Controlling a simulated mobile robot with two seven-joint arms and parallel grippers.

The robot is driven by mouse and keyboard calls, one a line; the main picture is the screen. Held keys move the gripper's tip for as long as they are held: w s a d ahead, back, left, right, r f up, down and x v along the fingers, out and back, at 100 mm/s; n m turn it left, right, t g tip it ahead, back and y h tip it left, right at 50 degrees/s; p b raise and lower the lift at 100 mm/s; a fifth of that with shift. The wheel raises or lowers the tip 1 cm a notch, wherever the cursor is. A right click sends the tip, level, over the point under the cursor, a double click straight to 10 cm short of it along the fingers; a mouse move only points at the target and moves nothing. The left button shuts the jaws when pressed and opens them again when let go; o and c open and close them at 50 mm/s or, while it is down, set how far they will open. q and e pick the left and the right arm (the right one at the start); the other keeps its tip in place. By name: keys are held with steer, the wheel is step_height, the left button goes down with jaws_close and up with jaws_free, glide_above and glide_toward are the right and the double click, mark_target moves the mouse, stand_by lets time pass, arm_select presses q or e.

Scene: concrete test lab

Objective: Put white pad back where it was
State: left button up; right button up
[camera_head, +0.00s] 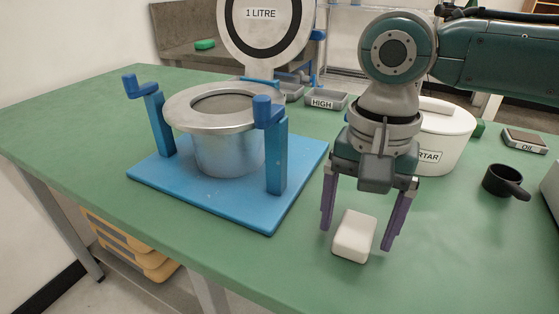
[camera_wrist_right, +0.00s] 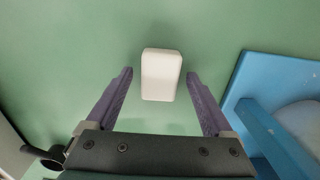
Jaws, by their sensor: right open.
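The white pad (camera_head: 354,237) is a small rounded block lying on the green table, right of the blue base plate. It also shows in the right wrist view (camera_wrist_right: 162,75), ahead of and between the fingertips. My right gripper (camera_head: 357,238) is open above the pad, with one purple finger on each side. In the right wrist view its fingers (camera_wrist_right: 160,75) are apart, with green gaps between them and the pad. My left gripper is not in view.
A metal pot (camera_head: 228,150) stands on the blue base plate (camera_head: 245,205) with upright blue posts. A white mortar tub (camera_head: 445,140) stands behind my right gripper. A black cup (camera_head: 503,181) and an oil tray (camera_head: 525,141) are at right. The table's front left is clear.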

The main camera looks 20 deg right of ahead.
mark_target(356, 227)
step_height(356, 227, up, 12)
steer(key=p, duration=0.3)
steer(key=s+a+f+n+t+y, duration=0.2)
steer(key=s+a+f+n+y, duration=0.1)
steer(key=s+a+f+n, duration=0.6)
steer(key=s+d+n+t+h, duration=0.1)
steer(key=s+d+n+h, duration=0.1)
steer(key=s+d, duration=0.4)
steer(key=shift+s+f+n+t+h, duration=0.15)
steer(key=shift+s+n+t+h, duration=0.25)
steer(key=shift+s+h, duration=0.15)
